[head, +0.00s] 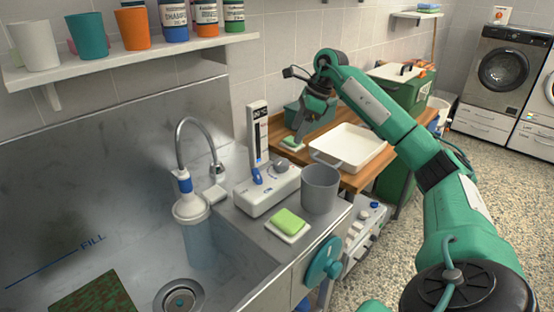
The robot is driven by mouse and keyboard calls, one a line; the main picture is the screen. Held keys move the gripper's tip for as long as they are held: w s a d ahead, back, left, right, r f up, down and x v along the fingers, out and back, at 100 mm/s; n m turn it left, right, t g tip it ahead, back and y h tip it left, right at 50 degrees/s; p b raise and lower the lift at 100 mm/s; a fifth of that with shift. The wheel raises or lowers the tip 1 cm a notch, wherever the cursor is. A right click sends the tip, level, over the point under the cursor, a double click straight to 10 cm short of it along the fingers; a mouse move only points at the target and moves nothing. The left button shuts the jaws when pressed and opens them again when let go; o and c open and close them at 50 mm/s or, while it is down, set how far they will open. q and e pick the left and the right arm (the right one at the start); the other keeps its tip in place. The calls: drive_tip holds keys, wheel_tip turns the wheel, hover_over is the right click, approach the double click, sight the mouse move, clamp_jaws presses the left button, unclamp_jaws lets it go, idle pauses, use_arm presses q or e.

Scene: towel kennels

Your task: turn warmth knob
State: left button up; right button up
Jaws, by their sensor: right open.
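A white control unit (262,193) stands on the steel counter beside the sink. A grey round knob (281,167) sits on its top, with small coloured markings beside it; I cannot read its setting. An upright gauge panel (258,135) rises from the unit's back left, with a blue lever (257,175) at its foot. My right gripper (299,134) is open, its fingers pointing down behind the unit, above and apart from the knob. It is over or near a small green-topped pad (292,143) on the wooden bench. My left gripper is not in view.
A grey cup (320,188) and a green sponge (289,222) stand close to the unit's right and front. A white tray (349,146) lies on the bench (318,131) behind.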

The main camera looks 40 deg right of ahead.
sight(283, 161)
drive_tip(key=x, duration=1)
drive_tip(key=shift+d+p, duration=0.1)
drive_tip(key=shift+p, duration=0.3)
drive_tip(key=shift+w+f, duration=0.15)
drive_tip(key=shift+f, duration=0.6)
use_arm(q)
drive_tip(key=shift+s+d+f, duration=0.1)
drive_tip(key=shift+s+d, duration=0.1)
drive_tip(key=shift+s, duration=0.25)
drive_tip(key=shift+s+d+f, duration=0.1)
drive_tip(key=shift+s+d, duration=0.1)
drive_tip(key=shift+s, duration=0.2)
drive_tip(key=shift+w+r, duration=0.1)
use_arm(e)
drive_tip(key=shift+c, duration=0.5)
